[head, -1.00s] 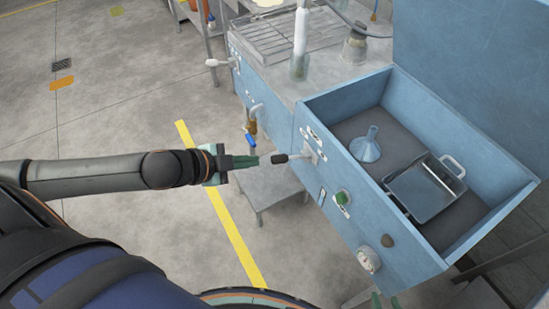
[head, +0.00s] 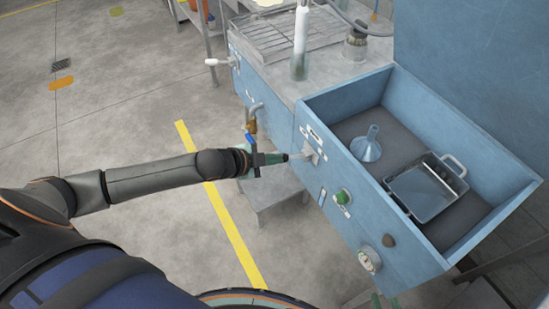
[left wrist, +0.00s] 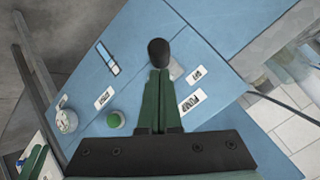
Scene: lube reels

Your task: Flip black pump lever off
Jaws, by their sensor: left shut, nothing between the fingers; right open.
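The black pump lever has a round black knob (left wrist: 158,50) on a short shaft coming out of the blue cabinet's front panel. In the left wrist view the knob is just beyond the tips of my left gripper (left wrist: 158,74); I cannot tell whether they touch. The green fingers of my right gripper (head: 384,301) show at the bottom edge, in front of the cabinet, partly cut off.
The open tray above holds a funnel (head: 367,146) and a metal pan (head: 428,188). A blue-handled tap (head: 251,137) is close behind my left gripper. The left floor is clear.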

